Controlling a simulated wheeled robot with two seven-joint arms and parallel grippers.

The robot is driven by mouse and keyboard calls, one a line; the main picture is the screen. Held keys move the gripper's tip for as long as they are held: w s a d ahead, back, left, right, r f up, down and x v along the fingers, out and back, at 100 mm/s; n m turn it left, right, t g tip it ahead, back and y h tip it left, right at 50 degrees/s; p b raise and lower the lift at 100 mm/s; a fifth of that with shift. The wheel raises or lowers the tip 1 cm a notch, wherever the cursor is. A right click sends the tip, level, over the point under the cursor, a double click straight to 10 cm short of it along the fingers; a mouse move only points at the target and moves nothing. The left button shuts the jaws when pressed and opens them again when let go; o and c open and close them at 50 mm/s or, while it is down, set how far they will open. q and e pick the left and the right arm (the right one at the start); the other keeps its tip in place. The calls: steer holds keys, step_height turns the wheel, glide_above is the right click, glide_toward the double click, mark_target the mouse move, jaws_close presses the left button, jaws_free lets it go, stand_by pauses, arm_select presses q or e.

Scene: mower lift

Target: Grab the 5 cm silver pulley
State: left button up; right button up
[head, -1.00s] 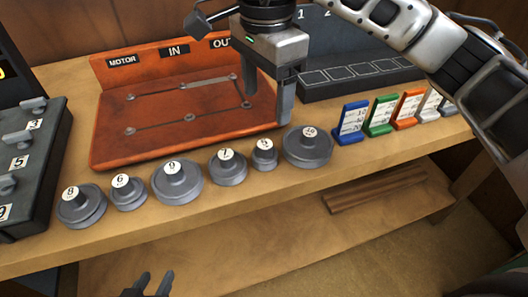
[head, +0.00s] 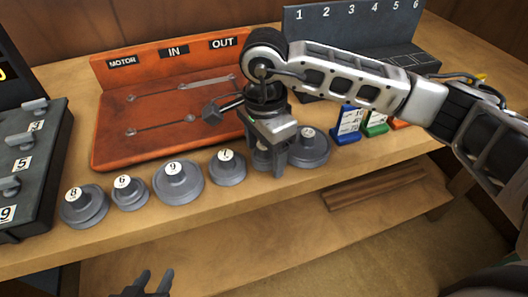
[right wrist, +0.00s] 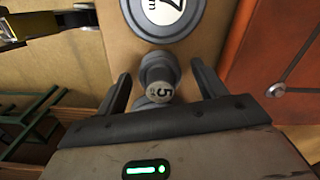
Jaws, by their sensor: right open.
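The silver 5 cm pulley (right wrist: 159,73), a small stepped knob labelled 5, stands upright on the bench in the right wrist view. It lies between the fingers of my open right gripper (right wrist: 161,78), with gaps at both sides. In the head view my right gripper (head: 272,158) is over this pulley's place in the row and hides most of it. Whether the fingertips reach below its top is hard to tell. My left gripper (head: 154,283) is open and empty at the bottom of the head view, in front of the bench.
The 7 cm pulley (head: 227,168) stands close on the left and a large pulley (head: 309,148) close on the right. Pulleys 9 (head: 177,185), 6 (head: 129,194) and 8 (head: 83,208) continue leftward. The orange board (head: 170,125) is behind; coloured cards (head: 347,122) stand at right.

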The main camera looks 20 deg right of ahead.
steer(key=c, duration=1.2)
steer(key=shift+c, duration=0.2)
steer(key=shift+r, duration=0.15)
